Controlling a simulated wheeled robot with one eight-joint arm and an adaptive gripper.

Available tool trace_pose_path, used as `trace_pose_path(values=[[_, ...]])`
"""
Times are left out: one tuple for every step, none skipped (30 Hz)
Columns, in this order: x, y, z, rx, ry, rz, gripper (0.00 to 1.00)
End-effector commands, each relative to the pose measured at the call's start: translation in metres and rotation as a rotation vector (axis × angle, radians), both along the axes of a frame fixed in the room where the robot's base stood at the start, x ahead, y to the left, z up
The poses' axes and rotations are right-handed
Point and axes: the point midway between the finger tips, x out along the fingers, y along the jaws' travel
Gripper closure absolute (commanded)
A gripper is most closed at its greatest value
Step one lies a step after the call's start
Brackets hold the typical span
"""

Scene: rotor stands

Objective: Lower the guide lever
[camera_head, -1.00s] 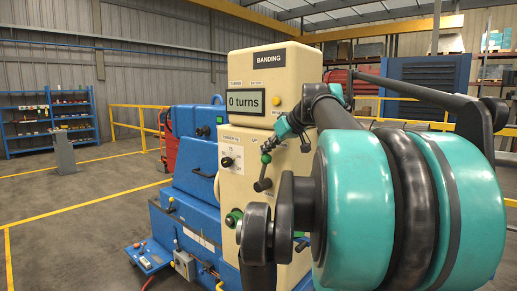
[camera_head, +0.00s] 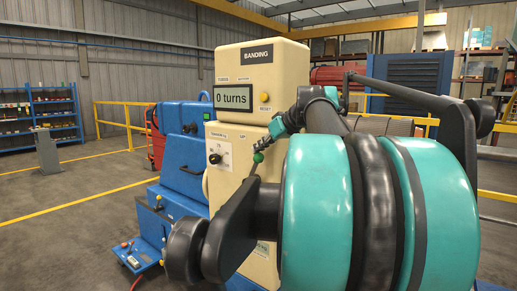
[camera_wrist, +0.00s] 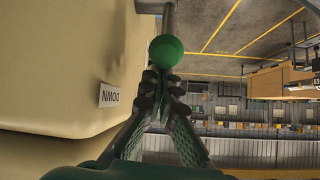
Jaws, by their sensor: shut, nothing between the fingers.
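The guide lever is a thin rod with a green ball knob (camera_head: 258,157) at its upper end, in front of the cream panel of the banding machine. In the wrist view the green knob (camera_wrist: 166,51) sits just beyond my fingertips, its grey rod running on to the top edge. My gripper (camera_wrist: 162,82) is shut and empty, its dark tips close to the knob; whether they touch cannot be told. In the head view my gripper (camera_head: 264,146) reaches to the knob from above right. My arm hides the lever's lower part.
The cream cabinet (camera_head: 263,75) has a display (camera_head: 234,98) reading 0 turns. A dial (camera_head: 216,158) and the blue machine body (camera_head: 183,150) are at left. Yellow railings (camera_head: 122,104) and open floor lie further left.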

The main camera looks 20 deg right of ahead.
Motion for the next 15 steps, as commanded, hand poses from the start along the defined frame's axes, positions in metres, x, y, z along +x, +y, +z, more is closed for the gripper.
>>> trace_pose_path(values=[[-0.001, 0.0, -0.003, -0.006, 0.007, 0.004, 1.0], [0.0, 0.001, -0.003, -0.006, 0.007, 0.004, 1.0], [0.002, 0.001, -0.001, -0.005, 0.006, 0.003, 1.0], [0.004, 0.001, 0.0, -0.005, 0.006, 0.003, 1.0], [0.007, 0.002, 0.002, -0.005, 0.005, 0.003, 1.0], [0.011, 0.003, 0.006, -0.004, 0.004, 0.004, 1.0], [0.015, 0.005, 0.008, -0.004, 0.004, 0.004, 1.0], [0.019, 0.006, 0.011, -0.003, 0.004, 0.004, 1.0], [0.024, 0.007, 0.015, -0.003, 0.002, 0.003, 1.0], [0.028, 0.008, 0.018, -0.003, 0.002, 0.002, 1.0], [0.032, 0.009, 0.021, -0.002, 0.001, 0.001, 1.0], [0.037, 0.011, 0.025, -0.002, 0.001, 0.001, 1.0], [0.032, 0.007, 0.028, -0.001, 0.001, -0.003, 1.0], [0.028, 0.004, 0.03, -0.001, 0.001, -0.006, 1.0], [0.023, 0.001, 0.034, -0.001, 0.0, -0.007, 1.0]])
